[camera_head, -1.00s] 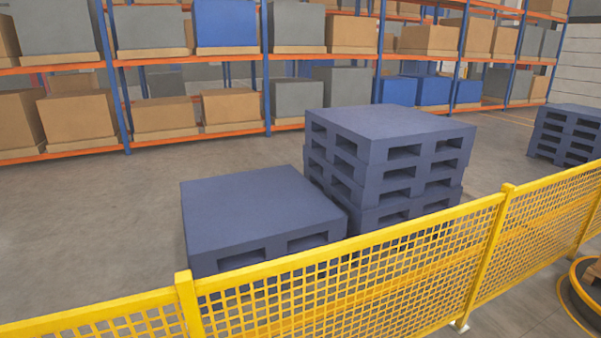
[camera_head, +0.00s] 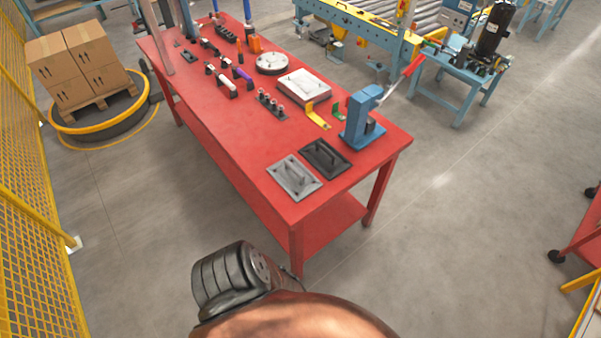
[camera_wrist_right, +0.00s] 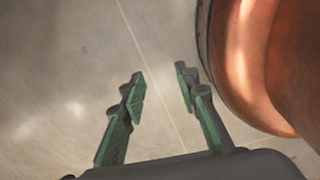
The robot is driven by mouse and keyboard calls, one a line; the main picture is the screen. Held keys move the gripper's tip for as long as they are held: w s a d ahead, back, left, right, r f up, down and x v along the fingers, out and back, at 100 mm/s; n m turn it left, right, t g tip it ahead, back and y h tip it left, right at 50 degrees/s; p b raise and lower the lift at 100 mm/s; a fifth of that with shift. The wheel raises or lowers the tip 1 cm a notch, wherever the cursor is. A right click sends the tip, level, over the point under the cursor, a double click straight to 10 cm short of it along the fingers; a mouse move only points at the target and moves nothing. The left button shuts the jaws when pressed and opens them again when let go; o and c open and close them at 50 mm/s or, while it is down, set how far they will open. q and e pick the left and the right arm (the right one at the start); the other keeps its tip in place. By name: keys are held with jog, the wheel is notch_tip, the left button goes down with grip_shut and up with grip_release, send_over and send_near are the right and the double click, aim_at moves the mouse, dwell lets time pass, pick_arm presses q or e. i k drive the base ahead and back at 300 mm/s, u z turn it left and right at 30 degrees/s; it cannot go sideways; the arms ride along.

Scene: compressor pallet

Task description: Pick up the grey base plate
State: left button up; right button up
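The grey base plate (camera_head: 294,177) lies flat near the front corner of the red table (camera_head: 232,148) in the head view. The base plate is not in the wrist view. My left gripper is not in either current view.
A blue press-like device (camera_head: 361,122) stands behind the plates. Several small parts, a white tray (camera_head: 303,86) and a round disc (camera_head: 272,63) lie farther back. Yellow fencing (camera_head: 35,215) is at left, beside boxes (camera_head: 80,68) on a pallet. Floor in front of the table is clear.

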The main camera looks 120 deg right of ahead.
aim_at(294, 178)
jog(key=z, duration=1.55)
